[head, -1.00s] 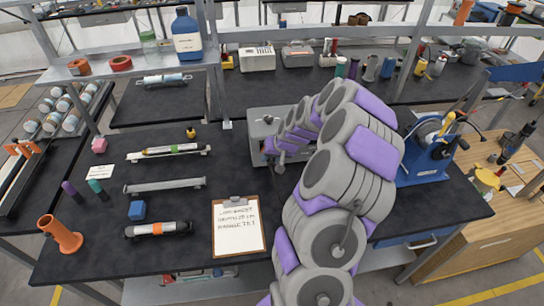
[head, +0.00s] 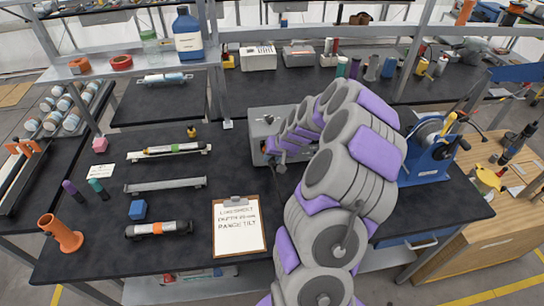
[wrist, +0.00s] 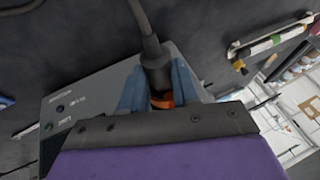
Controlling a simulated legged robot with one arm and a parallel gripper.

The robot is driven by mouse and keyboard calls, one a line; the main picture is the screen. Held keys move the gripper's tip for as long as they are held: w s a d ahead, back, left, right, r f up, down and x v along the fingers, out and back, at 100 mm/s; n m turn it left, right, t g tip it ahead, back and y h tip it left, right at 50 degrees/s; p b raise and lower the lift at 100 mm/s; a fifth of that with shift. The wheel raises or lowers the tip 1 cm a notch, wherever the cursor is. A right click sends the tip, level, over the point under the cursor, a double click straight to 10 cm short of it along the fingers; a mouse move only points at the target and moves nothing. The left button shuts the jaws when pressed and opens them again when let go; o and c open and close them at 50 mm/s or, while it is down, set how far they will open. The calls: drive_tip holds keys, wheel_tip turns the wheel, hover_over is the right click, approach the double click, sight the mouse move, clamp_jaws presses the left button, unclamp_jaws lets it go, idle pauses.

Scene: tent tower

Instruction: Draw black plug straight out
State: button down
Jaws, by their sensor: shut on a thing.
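The black plug (wrist: 156,66) shows in the wrist view, with a thick black cable (wrist: 142,22) running up from it. The blue-grey fingers of my gripper (wrist: 160,82) are shut on it, one on each side. An orange ring (wrist: 163,101) shows between the fingers. A grey box (wrist: 88,98) with small labels lies beside and behind the fingers. In the head view the grey box (head: 262,122) stands on the dark bench, and my gripper is at its front, mostly hidden by my arm. I cannot tell how deep the plug sits in a socket.
A clipboard (head: 239,232) lies left of my arm. Rods, holders and a blue cube (head: 137,210) lie on the left of the bench. A blue reel machine (head: 428,160) stands close on the right. A shelf post (head: 216,60) rises behind the box.

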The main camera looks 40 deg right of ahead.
sight(273, 166)
drive_tip(key=shift+s+a, duration=0.5)
drive_tip(key=shift+s, duration=0.3)
drive_tip(key=shift+s+a, duration=0.45)
drive_tip(key=shift+s, duration=0.35)
